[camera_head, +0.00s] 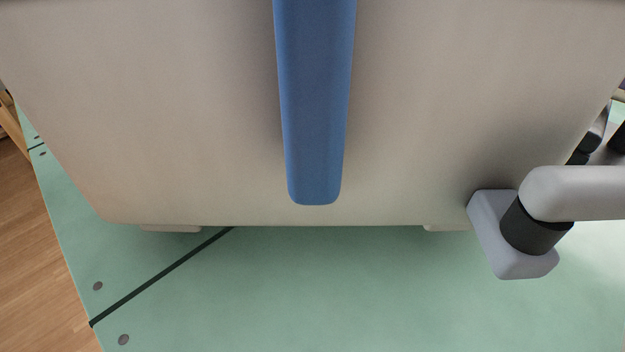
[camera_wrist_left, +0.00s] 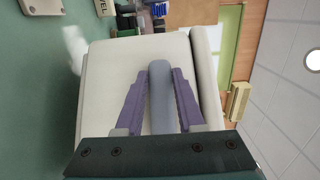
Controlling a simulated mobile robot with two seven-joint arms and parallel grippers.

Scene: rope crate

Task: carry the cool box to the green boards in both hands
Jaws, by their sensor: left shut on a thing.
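The cool box (camera_head: 180,110) is a large cream box that fills most of the head view. A blue strip (camera_head: 315,110) runs down its near face. The box is over the green boards (camera_head: 330,300); I cannot tell whether its feet touch them. In the left wrist view the cream side of the cool box (camera_wrist_left: 108,88) shows, with its lid edge at right. My left gripper (camera_wrist_left: 160,80) has its purple fingers on both sides of a grey-blue bar (camera_wrist_left: 160,105) on the box, shut on it. My right gripper is not seen.
The green boards have a dark seam (camera_head: 160,275) and round grey fixings near their left edge. Wooden floor (camera_head: 40,260) lies to the left. Several small items and bottles (camera_wrist_left: 140,15) stand beyond the box in the left wrist view. The box blocks the forward view.

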